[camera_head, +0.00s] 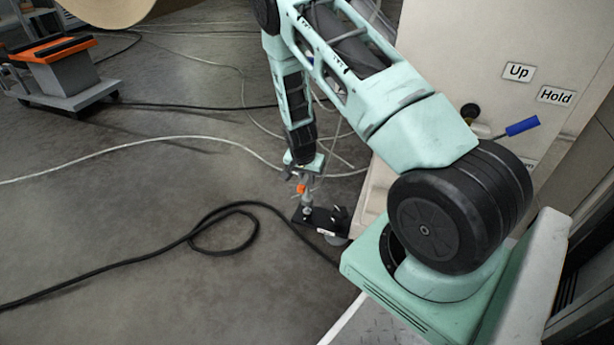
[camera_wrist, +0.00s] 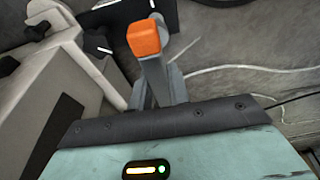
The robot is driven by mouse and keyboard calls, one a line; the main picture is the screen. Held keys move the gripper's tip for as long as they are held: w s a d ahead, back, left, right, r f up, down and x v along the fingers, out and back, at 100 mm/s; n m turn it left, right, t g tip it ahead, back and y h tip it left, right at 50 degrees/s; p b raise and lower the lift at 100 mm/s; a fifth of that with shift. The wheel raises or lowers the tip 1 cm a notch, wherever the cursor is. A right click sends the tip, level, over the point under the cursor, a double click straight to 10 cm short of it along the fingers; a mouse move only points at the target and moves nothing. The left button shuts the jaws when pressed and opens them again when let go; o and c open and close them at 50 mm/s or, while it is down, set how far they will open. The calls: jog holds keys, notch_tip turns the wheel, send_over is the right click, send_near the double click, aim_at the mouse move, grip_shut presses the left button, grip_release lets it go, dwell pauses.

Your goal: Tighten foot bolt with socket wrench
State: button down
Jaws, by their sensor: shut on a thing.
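My gripper (camera_head: 302,176) points down beside the foot of the pale machine and is shut on the socket wrench. The wrench's orange part (camera_head: 301,188) shows just below my fingers, with a grey shaft beneath it reaching down to the black foot plate (camera_head: 327,219). In the wrist view the orange end (camera_wrist: 144,38) stands at my grey fingers (camera_wrist: 160,85), and the black plate lies beyond it at the top. The foot bolt itself is too small and covered to make out. I cannot tell whether the socket is seated on it.
The pale machine (camera_head: 440,60) with "Up" and "Hold" labels stands close on the right of my gripper. A black cable (camera_head: 150,255) loops on the floor to the left, and pale cables (camera_head: 150,142) run behind. An orange-topped cart (camera_head: 65,75) stands at the far left.

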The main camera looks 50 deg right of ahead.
jog(key=shift+a+b+x, duration=0.25)
jog(key=shift+b+x, duration=0.8)
jog(key=shift+x, duration=0.15)
jog(key=shift+s, duration=0.1)
jog(key=shift+p+x, duration=0.55)
jog(key=shift+x, duration=0.25)
dwell(1.5)
jog(key=shift+a, duration=0.25)
jog(key=shift+f+m+g+p, duration=0.1)
jog(key=shift+m+g+p, duration=0.25)
jog(key=shift+m, duration=0.75)
jog(key=shift+m+p, duration=0.45)
jog(key=shift+m, duration=0.55)
jog(key=shift+m+g, duration=0.25)
jog(key=shift+m, duration=0.15)
